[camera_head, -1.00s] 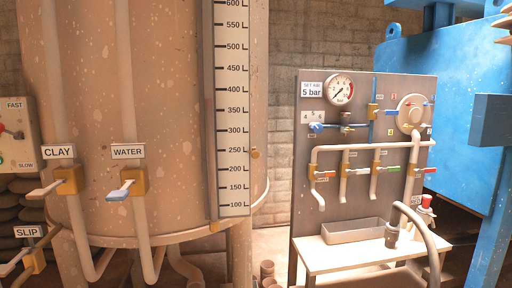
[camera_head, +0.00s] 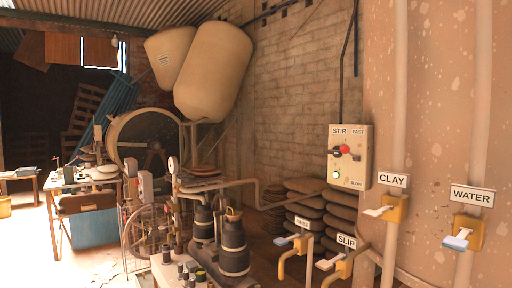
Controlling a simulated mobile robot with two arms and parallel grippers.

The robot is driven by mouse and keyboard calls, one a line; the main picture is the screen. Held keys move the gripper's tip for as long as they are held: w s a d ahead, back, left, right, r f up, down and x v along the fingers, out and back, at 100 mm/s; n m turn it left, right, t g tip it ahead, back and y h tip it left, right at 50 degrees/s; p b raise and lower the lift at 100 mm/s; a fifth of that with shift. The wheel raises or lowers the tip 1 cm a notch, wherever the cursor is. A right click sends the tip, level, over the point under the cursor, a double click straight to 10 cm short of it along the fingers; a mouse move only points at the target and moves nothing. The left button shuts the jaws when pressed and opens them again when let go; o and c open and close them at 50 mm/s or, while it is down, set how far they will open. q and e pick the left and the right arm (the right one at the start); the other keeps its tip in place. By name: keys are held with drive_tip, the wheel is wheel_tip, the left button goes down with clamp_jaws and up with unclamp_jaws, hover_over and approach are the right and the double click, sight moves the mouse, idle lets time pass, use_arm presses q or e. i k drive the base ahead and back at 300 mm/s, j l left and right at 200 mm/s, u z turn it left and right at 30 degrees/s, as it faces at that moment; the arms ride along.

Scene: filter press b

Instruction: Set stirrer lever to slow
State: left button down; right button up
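The stirrer control box (camera_head: 349,157) is a beige panel on the wall at right of centre, marked STIR at its top left, FAST at its top right and SLOW at its bottom right. Its dark lever (camera_head: 352,155) has a red knob (camera_head: 344,149) and lies roughly sideways, with the knob toward the left. A small green button or lamp shows below it on the left. Neither of my grippers is in view.
The SLIP valve (camera_head: 338,266) stands below the box. Stacked sacks (camera_head: 308,205) and dark pumps (camera_head: 233,245) stand left of it. Open floor shows at far left.

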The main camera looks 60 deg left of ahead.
sight(345, 149)
drive_tip(key=u, duration=1.4)
